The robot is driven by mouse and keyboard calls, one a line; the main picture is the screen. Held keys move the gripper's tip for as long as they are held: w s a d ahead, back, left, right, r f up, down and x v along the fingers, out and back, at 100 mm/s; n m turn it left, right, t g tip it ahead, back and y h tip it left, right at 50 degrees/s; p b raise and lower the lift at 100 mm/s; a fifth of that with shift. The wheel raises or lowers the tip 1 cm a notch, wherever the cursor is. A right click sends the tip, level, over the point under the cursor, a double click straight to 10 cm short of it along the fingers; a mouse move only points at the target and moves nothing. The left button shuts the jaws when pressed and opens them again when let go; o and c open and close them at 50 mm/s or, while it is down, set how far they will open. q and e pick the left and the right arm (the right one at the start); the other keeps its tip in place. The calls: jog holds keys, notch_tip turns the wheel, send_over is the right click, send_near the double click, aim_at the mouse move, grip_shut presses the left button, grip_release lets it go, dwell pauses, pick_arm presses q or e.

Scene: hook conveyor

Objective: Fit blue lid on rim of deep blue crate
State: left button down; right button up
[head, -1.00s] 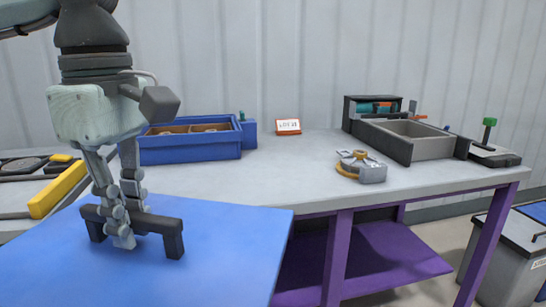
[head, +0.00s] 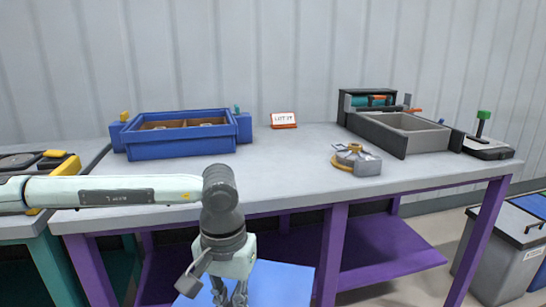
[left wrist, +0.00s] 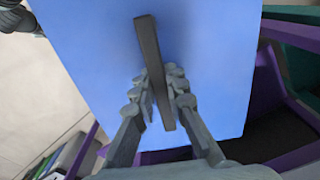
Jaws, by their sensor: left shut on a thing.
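The blue lid (head: 285,285) is a flat blue panel low in the head view, in front of the purple table and below its top. My left gripper (head: 229,296) hangs over it, its fingertips cut off by the frame's bottom edge. In the left wrist view my left gripper (left wrist: 161,90) is shut on the dark bar handle (left wrist: 153,70) of the lid (left wrist: 95,60). The deep blue crate (head: 185,149) stands on the table at the back left, apart from the lid. Its top is open, showing brown compartments with contents. My right gripper is not in view.
A grey and yellow device (head: 356,160) and a grey open bin (head: 405,133) sit to the right. The tabletop between crate and device is clear. A lidded bin (head: 495,258) stands on the floor.

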pick_arm(q)
jog(key=shift+w+a+f, duration=0.15)
jog(key=shift+f, duration=0.15)
jog(key=a+n, duration=0.1)
jog(key=a, duration=0.2)
jog(key=w+a, duration=0.1)
jog(key=a, duration=0.2)
jog(key=w+a+n, duration=0.1)
jog(key=a, duration=0.3)
jog(key=shift+n, duration=0.3)
jog(key=shift+a, duration=0.45)
jog(key=shift+w, duration=0.1)
jog(key=shift+a, duration=0.1)
